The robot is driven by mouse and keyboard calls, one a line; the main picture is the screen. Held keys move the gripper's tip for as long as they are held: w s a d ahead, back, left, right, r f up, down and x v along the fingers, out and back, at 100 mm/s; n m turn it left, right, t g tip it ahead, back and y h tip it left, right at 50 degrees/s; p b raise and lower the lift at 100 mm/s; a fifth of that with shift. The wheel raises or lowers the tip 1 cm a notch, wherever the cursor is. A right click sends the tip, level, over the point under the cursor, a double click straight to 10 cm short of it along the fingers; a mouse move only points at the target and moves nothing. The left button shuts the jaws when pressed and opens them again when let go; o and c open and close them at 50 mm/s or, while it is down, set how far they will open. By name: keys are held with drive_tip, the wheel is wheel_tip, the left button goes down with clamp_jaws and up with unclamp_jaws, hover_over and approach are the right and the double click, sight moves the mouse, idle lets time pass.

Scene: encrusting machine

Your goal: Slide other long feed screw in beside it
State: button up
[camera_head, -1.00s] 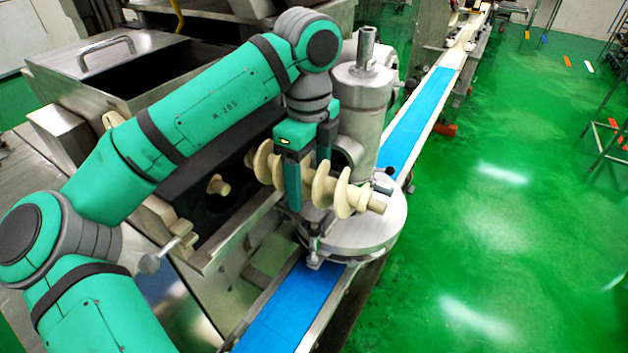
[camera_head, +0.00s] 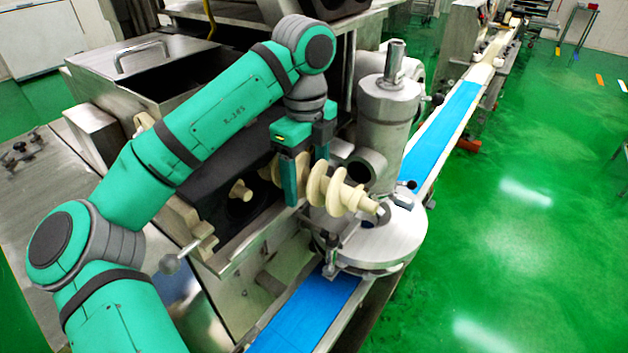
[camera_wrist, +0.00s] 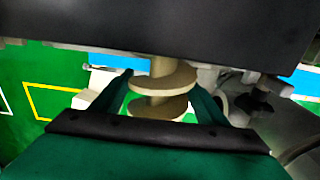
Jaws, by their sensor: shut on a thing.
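A cream long feed screw (camera_head: 341,193) with broad spiral flights lies roughly level in my gripper (camera_head: 297,192), its free end pointing right toward the metal housing. My gripper is shut on it, with fingers on either side of the shaft. In the wrist view, the screw (camera_wrist: 167,85) shows between the two green fingers (camera_wrist: 160,100). Its left end runs into the dark opening of the machine's trough (camera_head: 215,205). The first screw shows only as a cream stub (camera_head: 241,190) in that opening, left of the held screw. How deep either one sits is hidden.
A steel cylinder housing (camera_head: 388,120) with a round port stands close right of the screw, above a round metal plate (camera_head: 385,240). A lever with a ball knob (camera_head: 169,264) sticks out at lower left. A blue conveyor belt (camera_head: 310,310) runs below.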

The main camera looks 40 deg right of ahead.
drive_tip(key=shift+w+a, duration=0.35)
drive_tip(key=shift+w, duration=0.5)
drive_tip(key=shift+w, duration=0.1)
drive_tip(key=o, duration=1.4)
drive_tip(key=shift+c, duration=0.2)
drive_tip(key=o, duration=0.4)
drive_tip(key=shift+w, duration=0.15)
drive_tip(key=shift+s+d, duration=0.25)
drive_tip(key=shift+w+a, duration=0.15)
drive_tip(key=shift+a, duration=0.25)
drive_tip(key=shift+d+r, duration=0.1)
